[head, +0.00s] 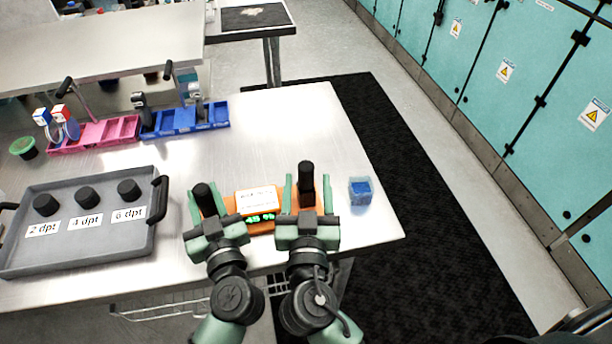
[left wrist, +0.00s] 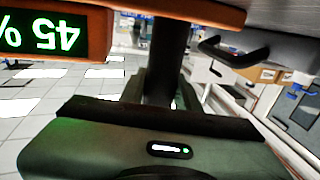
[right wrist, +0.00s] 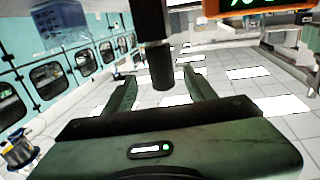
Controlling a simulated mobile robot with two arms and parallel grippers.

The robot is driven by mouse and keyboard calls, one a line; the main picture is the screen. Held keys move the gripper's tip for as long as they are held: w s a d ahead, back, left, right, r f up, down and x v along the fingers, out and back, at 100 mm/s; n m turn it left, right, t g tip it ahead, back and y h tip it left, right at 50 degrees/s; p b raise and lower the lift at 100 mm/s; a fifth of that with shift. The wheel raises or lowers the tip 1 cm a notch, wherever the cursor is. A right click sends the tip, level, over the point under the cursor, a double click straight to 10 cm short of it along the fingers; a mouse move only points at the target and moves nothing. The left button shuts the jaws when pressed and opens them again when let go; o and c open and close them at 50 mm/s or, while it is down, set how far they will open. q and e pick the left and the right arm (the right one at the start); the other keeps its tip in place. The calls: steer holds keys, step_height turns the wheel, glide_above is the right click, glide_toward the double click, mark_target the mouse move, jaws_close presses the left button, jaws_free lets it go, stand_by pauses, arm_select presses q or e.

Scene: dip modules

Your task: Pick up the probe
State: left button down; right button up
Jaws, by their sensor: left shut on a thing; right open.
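An orange device (head: 257,200) with a white label and a green "45 %" display sits near the table's front edge, between my grippers. A black upright cylinder (head: 203,190) stands at its left side and another (head: 306,173) at its right. I cannot tell which part is the probe. My left gripper (head: 207,205) is shut on the left cylinder; this cylinder (left wrist: 168,60) fills the gap between the fingers in the left wrist view. My right gripper (head: 307,196) is open, its fingers on both sides of the right cylinder, with gaps visible beside the cylinder (right wrist: 161,68) in the right wrist view.
A blue box (head: 360,191) stands just right of my right gripper. A grey tray (head: 90,237) with several black-capped items and dpt labels lies at left. Pink bins (head: 95,133), blue bins (head: 185,120) and a green-topped pot (head: 23,147) stand behind. The middle of the table is clear.

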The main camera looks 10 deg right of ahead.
mark_target(306, 164)
steer(key=shift+f+x, duration=0.25)
steer(key=shift+x, duration=1.5)
steer(key=shift+f+x, duration=0.2)
steer(key=shift+x, duration=1.55)
steer(key=shift+a, duration=0.2)
jaws_close()
